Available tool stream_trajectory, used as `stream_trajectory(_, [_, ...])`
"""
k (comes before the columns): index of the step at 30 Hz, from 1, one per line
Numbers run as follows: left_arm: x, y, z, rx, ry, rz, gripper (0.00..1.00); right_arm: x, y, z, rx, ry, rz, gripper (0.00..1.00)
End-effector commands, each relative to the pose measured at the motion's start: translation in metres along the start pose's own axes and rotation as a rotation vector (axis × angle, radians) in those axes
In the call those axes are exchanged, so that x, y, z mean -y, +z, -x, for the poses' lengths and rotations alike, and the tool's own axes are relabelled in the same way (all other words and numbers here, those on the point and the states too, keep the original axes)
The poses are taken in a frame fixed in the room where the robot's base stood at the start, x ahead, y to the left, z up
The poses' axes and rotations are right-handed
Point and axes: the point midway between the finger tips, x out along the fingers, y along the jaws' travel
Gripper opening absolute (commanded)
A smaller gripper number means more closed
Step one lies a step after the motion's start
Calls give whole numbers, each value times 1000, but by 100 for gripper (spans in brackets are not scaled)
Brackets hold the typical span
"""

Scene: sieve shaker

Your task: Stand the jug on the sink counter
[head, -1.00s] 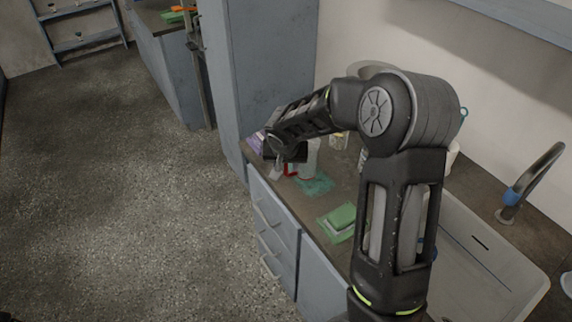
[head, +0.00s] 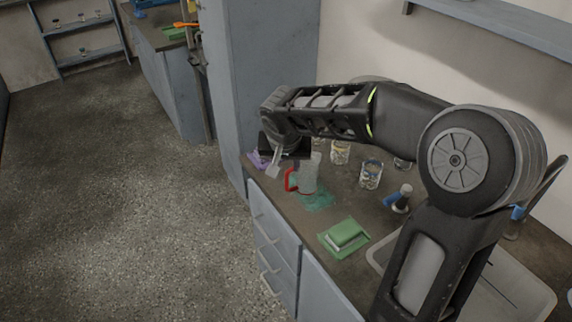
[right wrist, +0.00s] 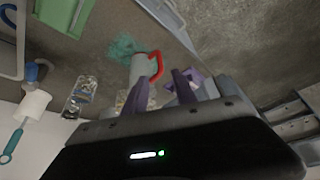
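The jug (head: 308,179) is pale and translucent with a red handle. It stands upright on the dark counter (head: 338,200), by a teal patch, and also shows in the right wrist view (right wrist: 140,70). My right gripper (head: 274,168) hangs just left of the jug's upper part in the head view. In the right wrist view its two dark fingers (right wrist: 162,88) are apart, with nothing seen held between them. The jug's handle lies just beyond the fingers there, and I see no contact. The sink (head: 512,296) is at the lower right, partly behind my arm. My left gripper is out of view.
Glass beakers (head: 371,175) and a blue-topped item (head: 400,198) stand right of the jug. Something purple (head: 258,160) lies left of the jug. A tall cabinet (head: 262,80) rises at the counter's far end.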

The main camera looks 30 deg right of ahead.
Motion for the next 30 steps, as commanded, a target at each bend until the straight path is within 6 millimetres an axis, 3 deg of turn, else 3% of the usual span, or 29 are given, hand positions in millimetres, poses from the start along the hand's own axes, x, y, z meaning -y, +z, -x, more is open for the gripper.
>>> stream_trajectory(16, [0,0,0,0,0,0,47,0,0,-1,1,0,0,33])
stream_trajectory(20, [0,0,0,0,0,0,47,10,12,-12,25,-18,27,33])
stream_trajectory(23, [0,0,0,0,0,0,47,30,39,-36,78,-63,86,33])
stream_trajectory(26, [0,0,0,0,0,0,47,61,90,-72,167,-142,172,33])
stream_trajectory(29, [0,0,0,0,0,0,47,94,166,-111,277,-251,260,33])
stream_trajectory(30, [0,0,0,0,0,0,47,105,202,-125,321,-297,289,33])
